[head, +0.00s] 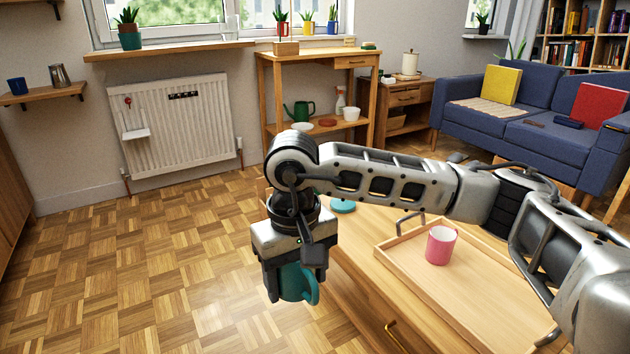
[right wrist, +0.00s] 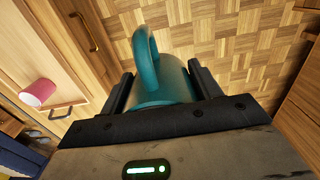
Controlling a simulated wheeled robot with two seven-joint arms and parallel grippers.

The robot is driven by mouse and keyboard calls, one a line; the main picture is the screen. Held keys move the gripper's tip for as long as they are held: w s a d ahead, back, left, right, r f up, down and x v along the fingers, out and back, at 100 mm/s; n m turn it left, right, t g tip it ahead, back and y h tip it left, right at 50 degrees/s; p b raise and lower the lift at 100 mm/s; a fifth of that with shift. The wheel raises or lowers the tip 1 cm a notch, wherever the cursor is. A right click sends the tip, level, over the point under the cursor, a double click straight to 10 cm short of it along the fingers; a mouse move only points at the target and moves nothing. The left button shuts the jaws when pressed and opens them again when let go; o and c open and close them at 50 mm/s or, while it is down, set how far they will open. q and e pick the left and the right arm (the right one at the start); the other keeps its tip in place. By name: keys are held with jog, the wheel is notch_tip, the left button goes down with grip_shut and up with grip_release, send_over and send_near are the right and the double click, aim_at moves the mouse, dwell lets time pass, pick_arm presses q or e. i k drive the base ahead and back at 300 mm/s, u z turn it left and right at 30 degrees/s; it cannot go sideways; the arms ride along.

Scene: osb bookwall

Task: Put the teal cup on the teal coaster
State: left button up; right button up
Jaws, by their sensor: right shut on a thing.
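The teal cup (head: 296,283) is held in my right gripper (head: 294,284), which is shut on it. In the right wrist view the cup (right wrist: 163,80) sits between the two dark fingers, its handle toward the top of the picture. In the head view the cup hangs beside the near left end of the low wooden table, over the floor. The teal coaster (head: 343,206) lies on the table's far left part, behind my right gripper, partly hidden by my arm. My left gripper is not in view.
A wooden tray (head: 390,257) on the low table (head: 352,237) holds a pink mug (head: 441,245), which also shows in the right wrist view (right wrist: 38,92). My right arm crosses above the table. Parquet floor (head: 150,270) to the left is clear.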

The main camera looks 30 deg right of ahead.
aim_at(340, 203)
jog(key=i, duration=1.5)
jog(key=z, duration=1.8)
jog(key=i, duration=0.55)
jog(key=u, duration=0.8)
